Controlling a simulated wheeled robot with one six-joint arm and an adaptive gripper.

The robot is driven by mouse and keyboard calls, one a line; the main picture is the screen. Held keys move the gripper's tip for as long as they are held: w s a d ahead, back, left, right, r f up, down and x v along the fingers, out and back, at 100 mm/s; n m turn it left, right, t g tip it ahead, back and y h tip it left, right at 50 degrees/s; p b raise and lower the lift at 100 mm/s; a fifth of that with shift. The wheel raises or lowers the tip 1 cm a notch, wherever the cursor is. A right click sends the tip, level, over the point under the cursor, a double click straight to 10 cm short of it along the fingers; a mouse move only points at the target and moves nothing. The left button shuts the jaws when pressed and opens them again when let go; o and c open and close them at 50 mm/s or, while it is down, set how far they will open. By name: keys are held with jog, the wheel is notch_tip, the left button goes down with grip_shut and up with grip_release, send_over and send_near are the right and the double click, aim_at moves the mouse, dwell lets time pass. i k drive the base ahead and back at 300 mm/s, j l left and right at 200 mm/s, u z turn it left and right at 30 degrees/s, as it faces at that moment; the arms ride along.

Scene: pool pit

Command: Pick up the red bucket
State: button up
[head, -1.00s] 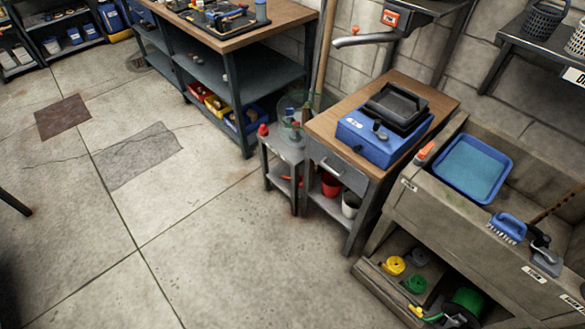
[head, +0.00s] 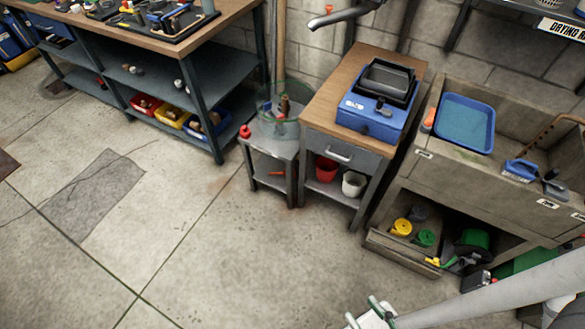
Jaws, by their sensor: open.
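The red bucket (head: 327,169) is small and stands on the lower shelf of the wooden-topped cabinet, under its drawer. A white bucket (head: 353,184) stands just right of it on the same shelf. My gripper (head: 372,314) shows at the bottom edge of the head view, partly cut off by the frame. It is open, with nothing seen in it. It is well apart from the red bucket, nearer to me and lower in the picture.
A small metal side table (head: 274,140) stands close left of the cabinet (head: 342,152). A stone sink unit (head: 447,178) with tape rolls beneath stands to the right. A workbench (head: 214,57) is at the left. The concrete floor (head: 235,255) in front is clear.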

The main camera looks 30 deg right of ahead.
aim_at(327, 168)
jog(key=i+j+u, duration=0.15)
jog(key=i, duration=0.45)
jog(key=i+z, duration=0.25)
jog(key=z, duration=0.15)
jog(key=i+j+z, duration=0.15)
jog(key=z, duration=0.2)
jog(key=i+j+z, duration=0.2)
jog(key=z, duration=0.2)
jog(key=i+j+z, duration=0.35)
jog(key=k+l, duration=0.1)
